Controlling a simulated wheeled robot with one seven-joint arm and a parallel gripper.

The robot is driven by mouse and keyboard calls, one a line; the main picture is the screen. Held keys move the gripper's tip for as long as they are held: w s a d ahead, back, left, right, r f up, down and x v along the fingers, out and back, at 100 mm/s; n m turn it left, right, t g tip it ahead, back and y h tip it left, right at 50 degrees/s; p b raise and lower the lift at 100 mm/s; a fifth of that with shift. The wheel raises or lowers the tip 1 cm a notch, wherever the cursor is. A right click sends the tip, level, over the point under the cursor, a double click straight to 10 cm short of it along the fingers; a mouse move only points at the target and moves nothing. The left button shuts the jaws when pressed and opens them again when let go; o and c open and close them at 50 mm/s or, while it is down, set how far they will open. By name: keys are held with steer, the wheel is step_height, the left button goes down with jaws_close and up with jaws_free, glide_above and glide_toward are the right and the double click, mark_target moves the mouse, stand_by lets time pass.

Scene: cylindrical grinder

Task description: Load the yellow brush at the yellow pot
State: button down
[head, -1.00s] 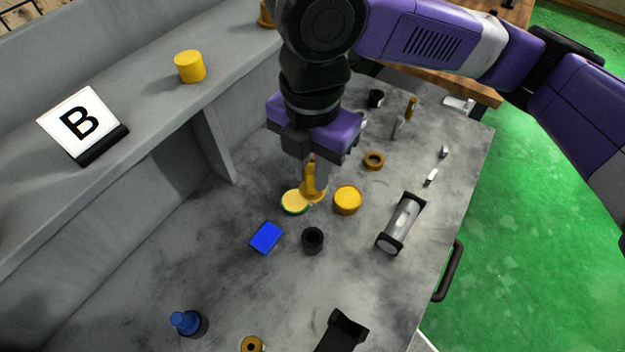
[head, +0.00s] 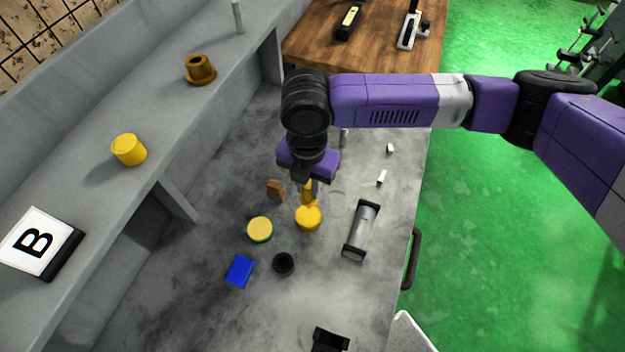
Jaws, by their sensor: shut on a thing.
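The yellow brush (head: 308,196) hangs from my gripper (head: 307,180), which is shut on its upper part. The brush points down, and its lower end is at the top of the yellow pot (head: 308,220). I cannot tell whether it touches the pot or is just above it. The pot is a short round yellow piece standing on the grey bench. My gripper's fingers are partly hidden under the purple hand.
A green-rimmed yellow disc (head: 260,230) lies left of the pot, with a brown block (head: 275,188) behind it. A blue block (head: 239,271) and a black ring (head: 284,264) are nearer. A clear cylinder in black ends (head: 361,231) lies to the right. A shelf (head: 95,195) runs along the left.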

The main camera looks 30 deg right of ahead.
mark_target(308, 198)
steer(key=shift+w+d+f+n, duration=0.2)
steer(key=shift+w+n, duration=0.1)
steer(key=shift+w, duration=0.05)
steer(key=shift+a+f+b, duration=0.1)
steer(key=shift+f+b, duration=2.4)
steer(key=shift+f, duration=0.35)
steer(key=shift+f, duration=0.6)
steer(key=shift+r, duration=0.1)
steer(key=shift+r+p, duration=2.65)
steer(key=shift+r, duration=0.85)
